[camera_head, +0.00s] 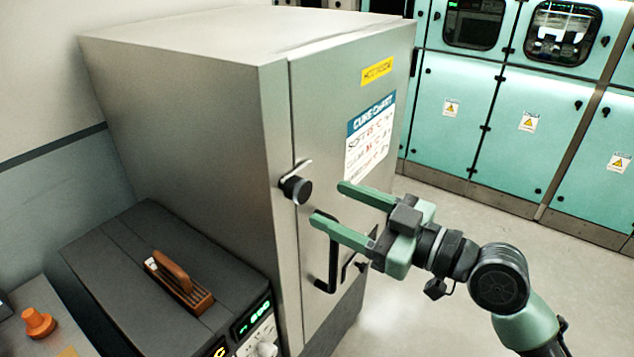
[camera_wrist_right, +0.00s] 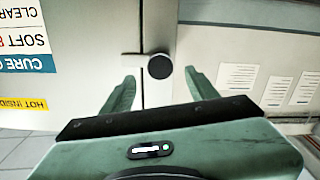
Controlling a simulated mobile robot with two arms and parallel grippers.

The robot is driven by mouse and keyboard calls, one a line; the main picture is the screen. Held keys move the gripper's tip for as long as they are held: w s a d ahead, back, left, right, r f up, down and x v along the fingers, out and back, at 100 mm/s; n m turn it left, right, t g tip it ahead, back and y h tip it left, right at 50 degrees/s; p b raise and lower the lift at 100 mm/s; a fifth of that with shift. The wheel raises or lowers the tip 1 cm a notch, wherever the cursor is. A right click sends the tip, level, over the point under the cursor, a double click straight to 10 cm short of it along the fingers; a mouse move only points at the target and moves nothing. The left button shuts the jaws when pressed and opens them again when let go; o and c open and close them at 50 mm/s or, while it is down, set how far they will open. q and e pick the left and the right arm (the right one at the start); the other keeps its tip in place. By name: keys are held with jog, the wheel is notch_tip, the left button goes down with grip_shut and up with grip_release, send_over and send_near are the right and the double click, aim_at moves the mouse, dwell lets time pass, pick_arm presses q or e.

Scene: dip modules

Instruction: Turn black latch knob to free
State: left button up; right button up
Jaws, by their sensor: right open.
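The black latch knob (camera_head: 297,189) sits on the front edge of a grey metal cabinet (camera_head: 190,110), with a pale latch bar (camera_head: 298,168) beside it. My right gripper (camera_head: 328,203) is open, its two green fingers pointing at the knob from the right and apart from it. In the right wrist view the round knob (camera_wrist_right: 160,66) lies ahead, between the lines of the two open fingertips (camera_wrist_right: 161,80) and a little beyond them. The latch bar (camera_wrist_right: 137,60) extends left from the knob there. My left gripper is not in view.
A black door handle (camera_head: 331,255) is just below my right gripper. A dark instrument box (camera_head: 160,260) with an orange-brown handled block (camera_head: 180,283) stands left of the cabinet. An orange knob-shaped piece (camera_head: 38,322) is at lower left. Teal cabinets (camera_head: 480,110) line the back, with open floor between.

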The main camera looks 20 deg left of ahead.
aim_at(305, 193)
jog(key=p+x, duration=0.2)
jog(key=x, duration=0.4)
jog(key=shift+s+r, duration=0.15)
jog(key=shift+w+a+p, duration=0.25)
jog(key=shift+a+p, duration=0.05)
jog(key=shift+a, duration=0.15)
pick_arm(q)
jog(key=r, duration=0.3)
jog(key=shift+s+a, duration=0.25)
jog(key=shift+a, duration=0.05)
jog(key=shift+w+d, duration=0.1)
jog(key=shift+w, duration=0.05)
pick_arm(e)
jog(key=shift+f, duration=0.2)
grip_shut()
